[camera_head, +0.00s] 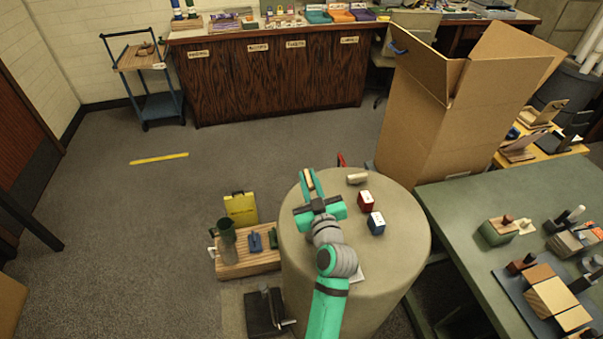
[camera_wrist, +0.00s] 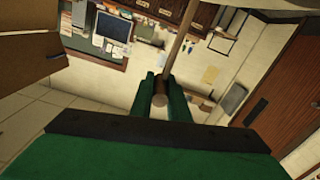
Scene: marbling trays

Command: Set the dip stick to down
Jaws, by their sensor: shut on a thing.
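My gripper (camera_head: 309,180) is above the left part of a round beige table (camera_head: 405,245), its teal fingers pointing away toward the back of the room. It is shut on a thin tan stick, which I take for the dip stick (camera_head: 308,181); in the head view only a short piece shows between the fingers. In the wrist view the dip stick (camera_wrist: 181,45) runs from a round end between the green fingertips (camera_wrist: 163,97) up out of the frame, leaning slightly right. Its far end is out of view. I cannot tell whether it points up or down.
A red block (camera_head: 366,201), a blue block (camera_head: 376,222) and a beige cylinder (camera_head: 357,179) stand on the table, right of my gripper. A tall cardboard box (camera_head: 425,120) stands behind right.

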